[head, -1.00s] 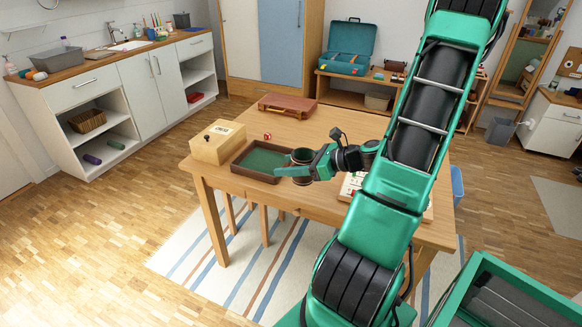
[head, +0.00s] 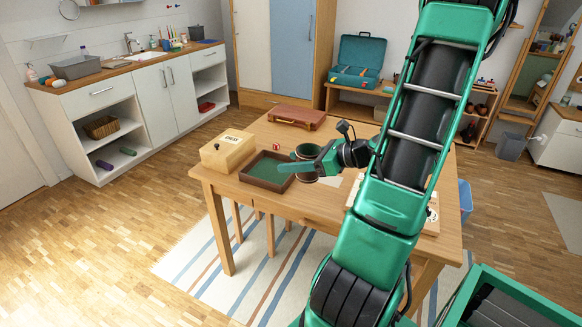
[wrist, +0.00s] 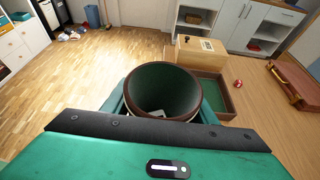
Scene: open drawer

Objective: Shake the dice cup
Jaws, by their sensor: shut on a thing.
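The dice cup (head: 308,152) is brown outside with a dark green inside. My gripper (head: 312,164) is shut around it and holds it roughly upright at the right end of the tray, apparently above the table. The wrist view looks into the mouth of the cup (wrist: 165,88); a small whitish thing lies at its bottom, partly hidden by my gripper (wrist: 163,112). A red die (head: 276,146) lies on the table behind the tray and also shows in the wrist view (wrist: 238,83).
The brown tray (head: 265,185) with a green floor is left of the cup. A wooden box (head: 226,152) stands left of the tray. A brown case (head: 297,117) lies at the table's back. A board with small pieces (head: 432,214) is at right, partly behind my arm.

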